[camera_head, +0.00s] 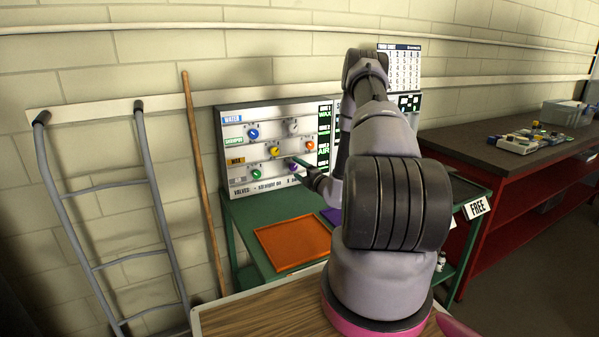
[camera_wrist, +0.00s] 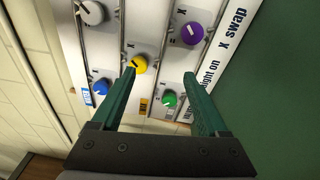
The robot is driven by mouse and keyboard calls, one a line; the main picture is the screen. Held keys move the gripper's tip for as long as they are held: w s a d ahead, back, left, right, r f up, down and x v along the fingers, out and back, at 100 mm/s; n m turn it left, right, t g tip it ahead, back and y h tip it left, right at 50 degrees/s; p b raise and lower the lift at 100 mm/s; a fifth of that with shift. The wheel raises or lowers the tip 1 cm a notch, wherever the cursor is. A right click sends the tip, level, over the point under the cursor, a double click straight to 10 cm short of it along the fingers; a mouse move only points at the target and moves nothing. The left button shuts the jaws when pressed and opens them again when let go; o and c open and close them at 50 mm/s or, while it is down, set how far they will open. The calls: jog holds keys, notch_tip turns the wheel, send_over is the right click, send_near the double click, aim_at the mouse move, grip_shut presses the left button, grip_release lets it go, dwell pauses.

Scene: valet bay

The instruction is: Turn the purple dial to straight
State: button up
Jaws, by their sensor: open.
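The purple dial (camera_wrist: 191,34) is on the light valve panel (camera_wrist: 147,28), at the upper right of the wrist view, with a small pale mark on its face whose exact angle is hard to read. In the head view the purple dial (camera_head: 293,167) is a small spot at the panel's lower right, close to my gripper. My gripper (camera_wrist: 159,75) is open and empty, its two green fingers pointing toward the panel. The purple dial lies beyond the right fingertip, not between the fingers. The yellow dial (camera_wrist: 138,63) is near the left fingertip. I cannot tell the gap to the panel.
Green (camera_wrist: 169,99), blue (camera_wrist: 101,87) and grey (camera_wrist: 91,12) dials sit close by. An orange dial (camera_head: 309,145) is also on the panel. Below stands a green bench with an orange tray (camera_head: 291,243). A ladder (camera_head: 110,220) and wooden pole (camera_head: 204,185) lean at left.

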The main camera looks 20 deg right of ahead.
aim_at(294, 168)
jog(key=s+d+f+m+h, duration=0.1)
jog(key=d+f+m+h, duration=0.2)
jog(key=f, duration=0.2)
jog(key=w, duration=1)
jog(key=shift+r, duration=0.3)
grip_shut()
